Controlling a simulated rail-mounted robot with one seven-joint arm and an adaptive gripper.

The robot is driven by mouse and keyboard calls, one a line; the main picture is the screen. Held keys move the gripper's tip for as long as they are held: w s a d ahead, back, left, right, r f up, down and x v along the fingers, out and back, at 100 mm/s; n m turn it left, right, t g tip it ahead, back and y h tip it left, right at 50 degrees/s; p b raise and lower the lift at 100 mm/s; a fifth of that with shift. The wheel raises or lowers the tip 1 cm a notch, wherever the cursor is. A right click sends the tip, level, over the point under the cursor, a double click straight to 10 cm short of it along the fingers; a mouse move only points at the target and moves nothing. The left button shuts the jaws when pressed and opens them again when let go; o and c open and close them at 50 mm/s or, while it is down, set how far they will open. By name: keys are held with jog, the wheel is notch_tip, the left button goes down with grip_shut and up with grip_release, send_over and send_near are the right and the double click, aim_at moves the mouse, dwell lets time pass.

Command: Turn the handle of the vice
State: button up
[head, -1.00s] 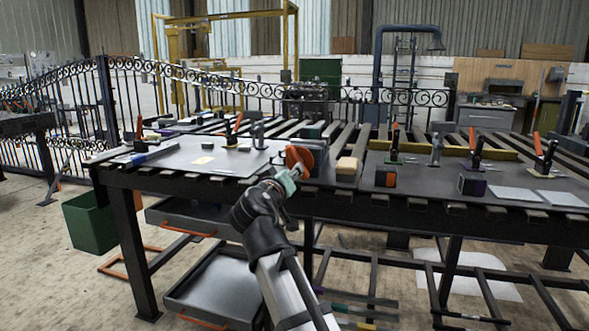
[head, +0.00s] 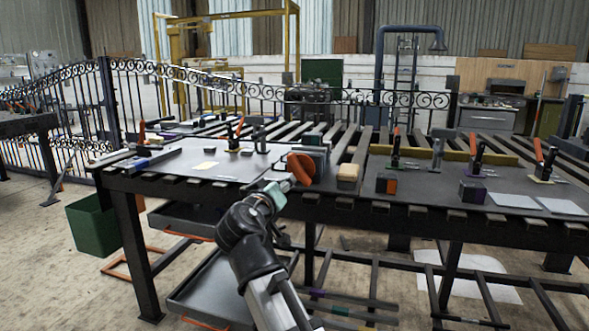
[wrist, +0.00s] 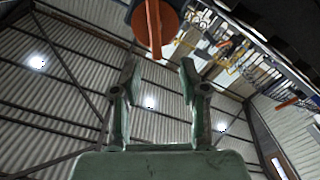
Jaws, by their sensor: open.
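The vice stands at the front edge of the work table, with an orange round part (head: 301,168) facing me and a dark body (head: 315,148) behind it. In the wrist view the orange disc with its bar-like handle (wrist: 154,22) is at the top, beyond my fingertips. My gripper (wrist: 159,72) is open, and nothing is between its two pale green fingers. In the head view my gripper (head: 284,187) is just below and left of the orange part. Whether a finger touches it cannot be told.
The dark table (head: 420,212) carries a wooden block (head: 348,174) right of the vice, a small black-and-orange block (head: 386,184) and several upright clamps (head: 474,155). A grey panel (head: 185,160) lies to the left. Metal trays (head: 215,285) sit below the table.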

aim_at(297, 172)
jog(key=p+x, duration=0.8)
jog(key=d+p+x, duration=0.1)
jog(key=p+x, duration=0.3)
jog(key=x, duration=0.1)
jog(key=shift+s+a+f, duration=0.1)
jog(key=shift+s, duration=0.05)
dwell(0.6)
grip_shut()
